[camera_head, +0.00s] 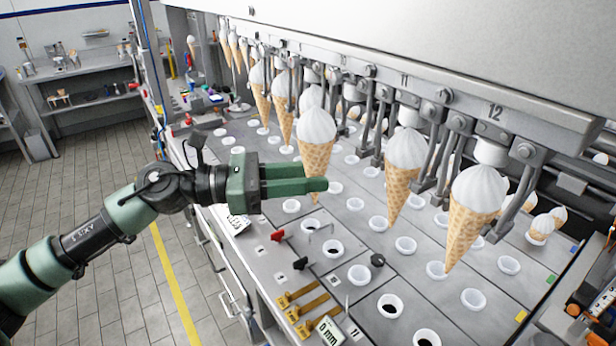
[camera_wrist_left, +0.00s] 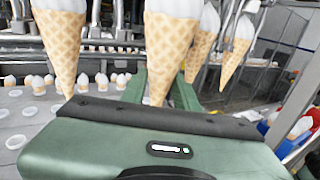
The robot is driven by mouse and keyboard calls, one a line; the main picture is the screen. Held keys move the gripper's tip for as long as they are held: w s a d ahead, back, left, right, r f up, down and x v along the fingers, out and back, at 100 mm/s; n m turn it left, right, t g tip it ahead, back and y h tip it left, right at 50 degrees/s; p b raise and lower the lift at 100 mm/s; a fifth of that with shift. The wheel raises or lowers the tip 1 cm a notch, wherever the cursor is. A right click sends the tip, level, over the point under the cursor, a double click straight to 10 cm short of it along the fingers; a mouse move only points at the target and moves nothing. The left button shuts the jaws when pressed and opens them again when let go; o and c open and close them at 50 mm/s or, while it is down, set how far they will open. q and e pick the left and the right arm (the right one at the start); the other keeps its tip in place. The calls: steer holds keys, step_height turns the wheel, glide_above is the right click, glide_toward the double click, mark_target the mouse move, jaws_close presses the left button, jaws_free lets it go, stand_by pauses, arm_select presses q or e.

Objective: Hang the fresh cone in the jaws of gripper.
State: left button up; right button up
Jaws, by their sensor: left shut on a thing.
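My left gripper (camera_head: 312,184) reaches in from the left and is shut on an ice cream cone (camera_head: 316,153) with a white swirled top and a waffle body. In the left wrist view this cone (camera_wrist_left: 168,45) stands upright between my two green fingers (camera_wrist_left: 160,88), which hold its lower part. The machine's metal jaws (camera_head: 348,105) are beside and behind the cone's top. I cannot tell whether any of them grip it. My right gripper is not in view.
Other cones (camera_head: 405,165) and (camera_head: 472,205) hang in the row under the machine's beam (camera_head: 440,85). More hang farther back. The steel worktop (camera_head: 420,275) below has several white cups, levers and a small display (camera_head: 328,332). Tiled floor lies open at left.

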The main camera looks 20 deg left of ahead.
arm_select(q)
steer(key=shift+w+d+r+p, duration=0.1)
steer(key=shift+w+d+p, duration=0.45)
steer(key=shift+w, duration=0.1)
steer(key=shift+w+d, duration=0.55)
steer(key=shift+w, duration=0.2)
steer(key=shift+p, duration=0.3)
steer(key=shift+w+d+p, duration=0.2)
steer(key=shift+w+d, duration=0.45)
steer(key=shift+w, duration=0.15)
steer(key=shift+w+d+p, duration=0.2)
steer(key=shift+w+d, duration=0.4)
steer(key=shift+w, duration=0.2)
stand_by(0.4)
steer(key=shift+f+b, duration=0.5)
steer(key=shift+b, duration=0.3)
stand_by(0.5)
